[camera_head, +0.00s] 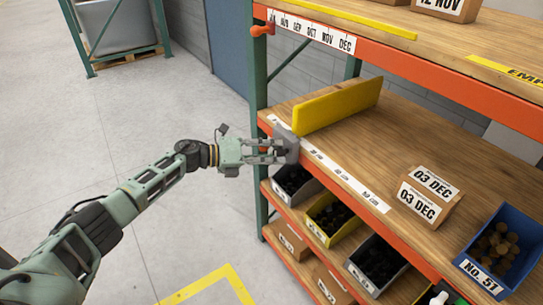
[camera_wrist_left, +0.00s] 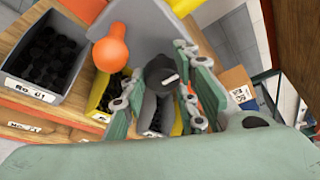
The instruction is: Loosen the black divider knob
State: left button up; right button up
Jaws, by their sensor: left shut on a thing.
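The yellow divider (camera_head: 338,104) stands upright on the middle wooden shelf, with a grey bracket (camera_head: 291,140) at its front end on the shelf's orange edge. My left gripper (camera_head: 275,151) reaches in from the left at this bracket. In the left wrist view, the black divider knob (camera_wrist_left: 160,72) sits between the green fingers of my left gripper (camera_wrist_left: 160,92), which is shut on it. A small pale mark shows on the knob. In the head view the fingers largely hide the knob. My right gripper is out of view.
An orange ball knob (camera_wrist_left: 110,48) is close beside the fingers. Bins of dark parts, including a yellow bin (camera_head: 332,217), stand below. A cardboard box (camera_head: 430,197) and a blue bin (camera_head: 500,250) are further right on the middle shelf. The floor at left is clear.

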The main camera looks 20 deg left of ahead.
pick_arm(q)
jog(key=shift+s+f, duration=0.15)
jog(key=shift+f, duration=0.2)
jog(key=o, duration=0.9)
jog(key=shift+o, duration=0.4)
jog(key=shift+r, duration=0.15)
jog(key=shift+a, duration=0.1)
jog(key=v, duration=1.1)
jog(key=shift+a, duration=0.35)
jog(key=shift+s, duration=0.15)
